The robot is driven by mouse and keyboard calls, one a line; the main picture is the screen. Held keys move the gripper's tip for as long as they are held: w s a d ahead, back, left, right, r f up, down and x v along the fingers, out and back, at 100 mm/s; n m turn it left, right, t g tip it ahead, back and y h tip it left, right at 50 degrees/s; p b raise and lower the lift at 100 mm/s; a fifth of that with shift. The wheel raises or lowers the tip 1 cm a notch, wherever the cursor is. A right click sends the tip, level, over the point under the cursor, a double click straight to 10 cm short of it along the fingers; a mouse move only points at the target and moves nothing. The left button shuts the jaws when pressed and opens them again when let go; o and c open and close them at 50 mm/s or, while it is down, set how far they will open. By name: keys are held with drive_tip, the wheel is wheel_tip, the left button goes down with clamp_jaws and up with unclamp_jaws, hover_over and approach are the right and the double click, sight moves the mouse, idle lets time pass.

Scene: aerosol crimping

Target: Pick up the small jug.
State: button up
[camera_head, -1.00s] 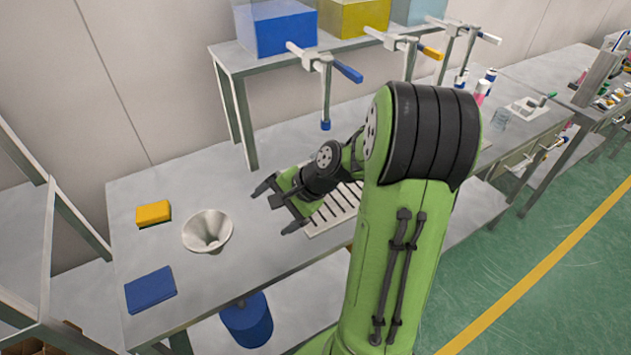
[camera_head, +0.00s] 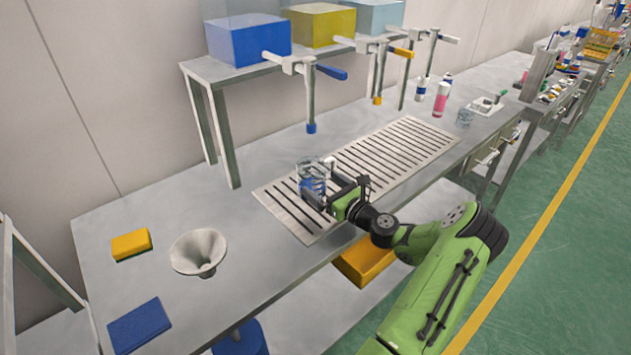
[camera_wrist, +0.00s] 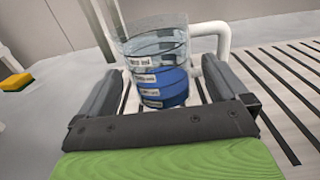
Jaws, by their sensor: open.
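The small jug (camera_head: 312,178) is a clear vessel with blue in its lower part, standing upright on the slotted drain grate of the bench. In the wrist view the jug (camera_wrist: 158,75) shows a white handle on its right side and pale labels on its wall. My gripper (camera_head: 322,184) is open, with its fingers level with the jug. In the wrist view one finger is on each side of the jug, and the jug stands between or just beyond the fingertips. I cannot tell whether either finger touches it.
The slotted grate (camera_head: 400,145) runs along the bench. A white funnel (camera_head: 200,252), a yellow sponge (camera_head: 131,244) and a blue cloth (camera_head: 140,326) lie to the left. Valves with levers hang from the raised shelf (camera_head: 262,66) behind. Bottles (camera_head: 441,98) stand farther right.

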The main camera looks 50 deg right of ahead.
sight(303, 170)
drive_tip(key=w+b, duration=0.1)
drive_tip(key=w, duration=0.5)
drive_tip(key=shift+w+d, duration=0.1)
drive_tip(key=shift+d, duration=0.1)
drive_tip(key=shift+r, duration=0.1)
drive_tip(key=c, duration=0.9)
